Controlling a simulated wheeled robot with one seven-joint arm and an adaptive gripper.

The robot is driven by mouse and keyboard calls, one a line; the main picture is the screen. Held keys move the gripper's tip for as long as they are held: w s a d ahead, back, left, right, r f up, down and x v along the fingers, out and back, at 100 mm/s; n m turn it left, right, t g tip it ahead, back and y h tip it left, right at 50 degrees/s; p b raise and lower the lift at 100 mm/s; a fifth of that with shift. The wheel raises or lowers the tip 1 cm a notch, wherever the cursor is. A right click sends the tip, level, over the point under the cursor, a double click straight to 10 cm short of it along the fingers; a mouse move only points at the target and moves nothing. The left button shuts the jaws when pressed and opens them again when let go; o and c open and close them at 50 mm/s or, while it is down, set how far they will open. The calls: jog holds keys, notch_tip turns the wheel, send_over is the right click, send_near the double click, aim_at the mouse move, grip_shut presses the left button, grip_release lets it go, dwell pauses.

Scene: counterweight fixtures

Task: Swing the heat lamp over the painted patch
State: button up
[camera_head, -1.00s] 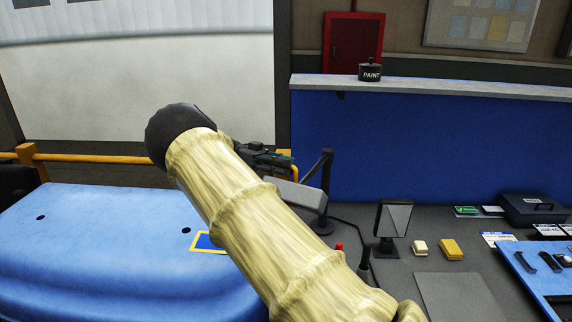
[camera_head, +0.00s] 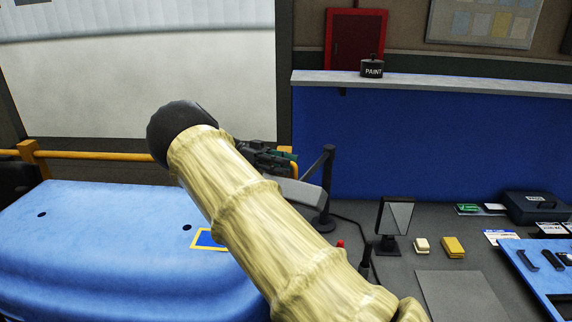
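The heat lamp appears to be the grey, box-like head (camera_head: 304,194) on a dark jointed stand (camera_head: 326,188) on the workbench, right of the blue panel. The painted patch (camera_head: 207,240) is a blue area with a yellow border on the panel's right part; my arm covers its right side. My gripper (camera_head: 272,158) is just behind and above the lamp head, partly hidden by my cream-coloured arm. Its fingers are small and dark, so I cannot tell whether they are open or touch the lamp.
The light-blue panel (camera_head: 90,235) fills the lower left, with an orange rail (camera_head: 95,155) behind it. On the bench (camera_head: 400,265) stand a dark framed mirror-like plate (camera_head: 396,217), a yellow block (camera_head: 453,246) and a blue tray (camera_head: 520,270). A paint can (camera_head: 371,67) sits on the ledge.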

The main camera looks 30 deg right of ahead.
jog(key=shift+s+a+r, duration=0.1)
jog(key=shift+a+r, duration=0.15)
jog(key=shift+r, duration=0.25)
jog(key=r, duration=0.9)
jog(key=shift+d, duration=0.35)
